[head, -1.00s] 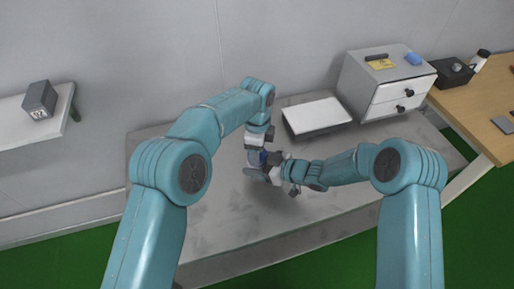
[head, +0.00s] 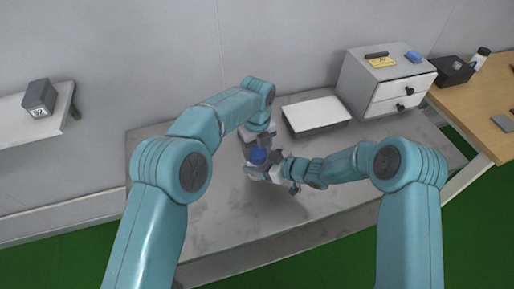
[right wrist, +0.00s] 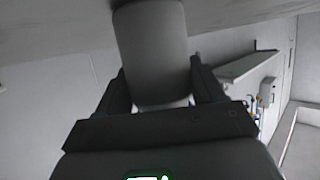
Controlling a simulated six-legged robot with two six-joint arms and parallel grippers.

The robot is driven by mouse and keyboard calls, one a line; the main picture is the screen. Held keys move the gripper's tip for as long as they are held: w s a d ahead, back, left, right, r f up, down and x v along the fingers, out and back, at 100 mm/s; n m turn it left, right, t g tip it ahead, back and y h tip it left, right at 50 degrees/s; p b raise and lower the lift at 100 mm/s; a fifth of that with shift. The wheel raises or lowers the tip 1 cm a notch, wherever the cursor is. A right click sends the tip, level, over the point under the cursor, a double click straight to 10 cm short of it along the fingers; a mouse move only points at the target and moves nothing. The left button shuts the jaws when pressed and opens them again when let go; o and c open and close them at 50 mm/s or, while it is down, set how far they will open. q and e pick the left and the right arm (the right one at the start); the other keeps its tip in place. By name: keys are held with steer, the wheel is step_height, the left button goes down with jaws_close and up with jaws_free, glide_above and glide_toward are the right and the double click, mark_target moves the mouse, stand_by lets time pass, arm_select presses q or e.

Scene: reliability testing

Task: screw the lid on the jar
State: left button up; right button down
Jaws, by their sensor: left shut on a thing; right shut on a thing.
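My left gripper (head: 256,146) reaches down from above and is shut on the lid. The jar shows as a plain grey cylinder (right wrist: 150,50) in the right wrist view, between the fingers of my right gripper (right wrist: 160,92). In the head view my right gripper (head: 268,171) comes in from the right and is shut on the jar, which is mostly hidden there. I cannot tell whether the lid is seated level on the jar.
A white tray-like box (head: 317,115) lies behind the grippers. A white drawer unit (head: 388,82) stands at the back right, beside a wooden table (head: 480,115). A shelf with a dark box (head: 40,97) is at the left. The grey bench (head: 225,225) is clear in front.

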arm_select(q)
steer(key=o, duration=1)
steer(key=shift+r, duration=2.3)
steer(key=shift+c, duration=0.3)
